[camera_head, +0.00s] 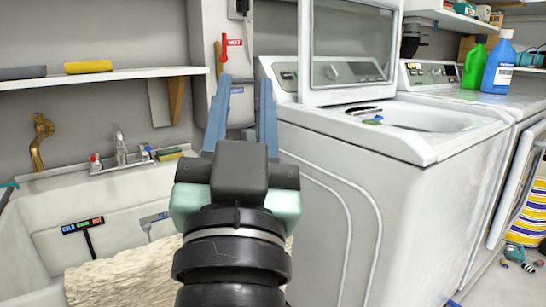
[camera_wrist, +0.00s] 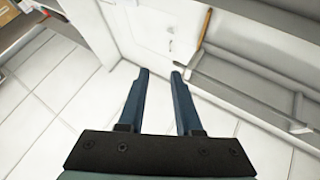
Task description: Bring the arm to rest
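My gripper (camera_head: 240,115) stands raised in the middle of the head view, in front of the wall between the sink and the washer. Its two blue fingers are spread apart with nothing between them. In the wrist view my gripper (camera_wrist: 160,75) also shows open and empty, with white floor tiles and a pale panel beyond the fingers. My black wrist and forearm hide part of the sink's right side and the washer's front left edge.
A white sink (camera_head: 25,240) with a beige cloth (camera_head: 125,278) is at left, under a wall shelf (camera_head: 120,75) with sponges. A washer (camera_head: 340,190) with its lid up is close at right. Green (camera_head: 474,65) and blue (camera_head: 498,65) bottles stand on the machine behind. Small items lie on the floor at right.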

